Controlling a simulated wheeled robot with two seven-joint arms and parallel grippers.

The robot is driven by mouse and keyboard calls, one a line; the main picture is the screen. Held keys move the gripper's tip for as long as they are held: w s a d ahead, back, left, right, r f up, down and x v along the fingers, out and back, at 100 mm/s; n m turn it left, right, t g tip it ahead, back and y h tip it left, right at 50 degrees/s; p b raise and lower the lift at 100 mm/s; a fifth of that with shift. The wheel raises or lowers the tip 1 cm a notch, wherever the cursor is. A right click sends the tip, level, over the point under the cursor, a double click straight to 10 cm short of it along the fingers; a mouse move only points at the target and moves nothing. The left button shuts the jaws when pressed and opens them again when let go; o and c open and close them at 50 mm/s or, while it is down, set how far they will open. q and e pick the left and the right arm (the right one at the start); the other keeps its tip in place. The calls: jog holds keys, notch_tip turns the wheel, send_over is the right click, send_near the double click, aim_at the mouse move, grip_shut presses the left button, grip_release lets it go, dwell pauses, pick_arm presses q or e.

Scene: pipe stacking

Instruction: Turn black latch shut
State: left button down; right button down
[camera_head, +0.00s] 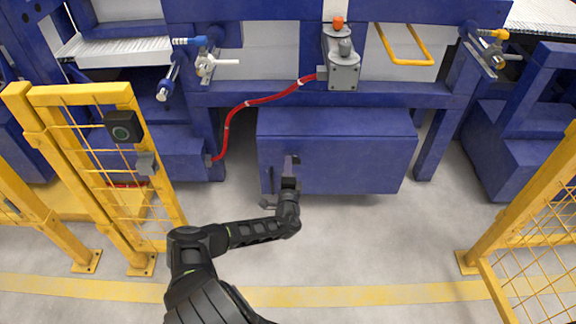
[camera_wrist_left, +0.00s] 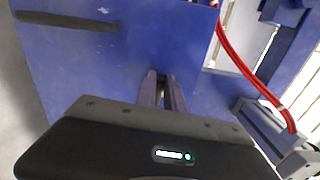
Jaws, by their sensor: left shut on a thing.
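My left gripper (camera_head: 291,168) reaches up to the front face of the large blue box (camera_head: 345,150) below the machine frame. In the left wrist view its two fingers (camera_wrist_left: 161,88) are close together against the blue surface, shut on a small dark part that I take to be the black latch. The fingers hide nearly all of that part, so its angle cannot be told. My right gripper is not in view.
A red hose (camera_head: 240,108) runs from a grey valve unit (camera_head: 342,72) down to the left of the box. Yellow fence gates stand at left (camera_head: 85,95) and right (camera_head: 486,246). A yellow handle (camera_head: 410,62) is above the box. The floor in front is clear.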

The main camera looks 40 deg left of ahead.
pick_arm(q)
jog(key=shift+f+n, duration=0.1)
jog(key=shift+n, duration=0.3)
jog(key=c, duration=1.4)
grip_release()
jog(key=shift+c, duration=0.2)
jog(key=p+v, duration=0.2)
jog(key=v, duration=0.5)
jog(key=shift+s+d, duration=0.3)
